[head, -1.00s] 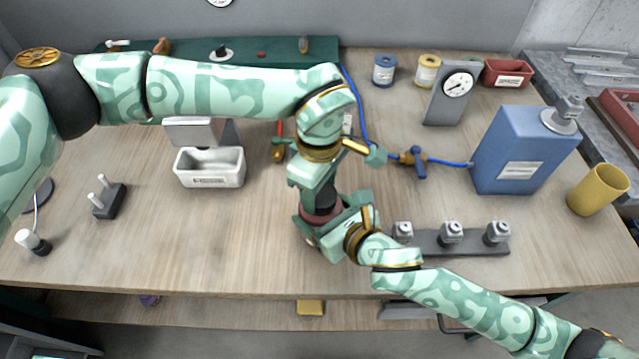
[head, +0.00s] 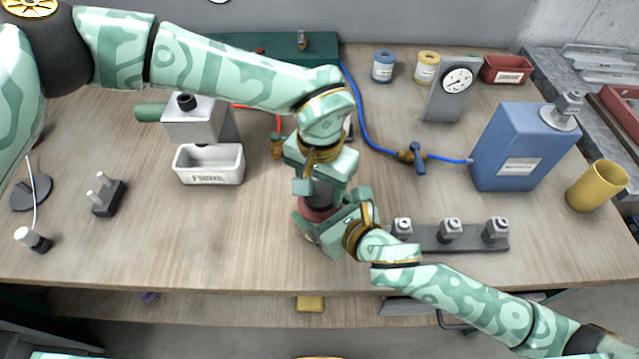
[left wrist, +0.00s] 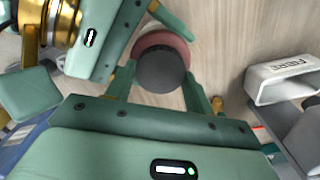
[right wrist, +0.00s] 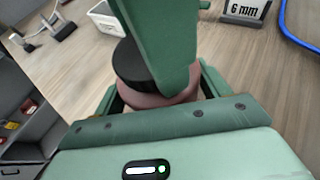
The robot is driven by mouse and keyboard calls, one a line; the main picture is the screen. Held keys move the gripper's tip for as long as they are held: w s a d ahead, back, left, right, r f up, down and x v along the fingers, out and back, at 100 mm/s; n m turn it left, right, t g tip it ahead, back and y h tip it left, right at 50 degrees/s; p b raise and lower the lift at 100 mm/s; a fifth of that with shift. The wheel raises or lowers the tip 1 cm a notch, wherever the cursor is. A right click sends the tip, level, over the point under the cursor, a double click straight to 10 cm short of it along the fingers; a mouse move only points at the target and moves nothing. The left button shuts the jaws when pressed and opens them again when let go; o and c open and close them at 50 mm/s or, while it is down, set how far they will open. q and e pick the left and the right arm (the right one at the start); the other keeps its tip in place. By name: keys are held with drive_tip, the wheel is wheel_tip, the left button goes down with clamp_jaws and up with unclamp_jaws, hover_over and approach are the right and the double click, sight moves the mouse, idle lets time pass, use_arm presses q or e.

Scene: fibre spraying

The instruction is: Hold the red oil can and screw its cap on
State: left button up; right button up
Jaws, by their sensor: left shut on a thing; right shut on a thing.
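The red oil can (head: 312,214) stands upright on the table at the middle, mostly hidden by my grippers in the head view. Its dark round cap (head: 318,194) sits on top; the left wrist view shows the cap (left wrist: 160,70) with the red can (left wrist: 172,42) behind it. My left gripper (left wrist: 160,88) comes from above and is shut on the cap, one finger on each side. My right gripper (right wrist: 160,92) is shut on the can body from the right side, below the cap. The thread between cap and can is hidden.
A white tray (head: 208,180) stands to the left, a bar with several grey fittings (head: 462,241) close to the right. A blue canister (head: 520,150), a dial gauge (head: 447,95) and a blue hose with a valve (head: 418,158) lie further right.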

use_arm(q)
drive_tip(key=m, duration=0.5)
drive_tip(key=o, duration=0.9)
drive_tip(key=shift+c, duration=0.2)
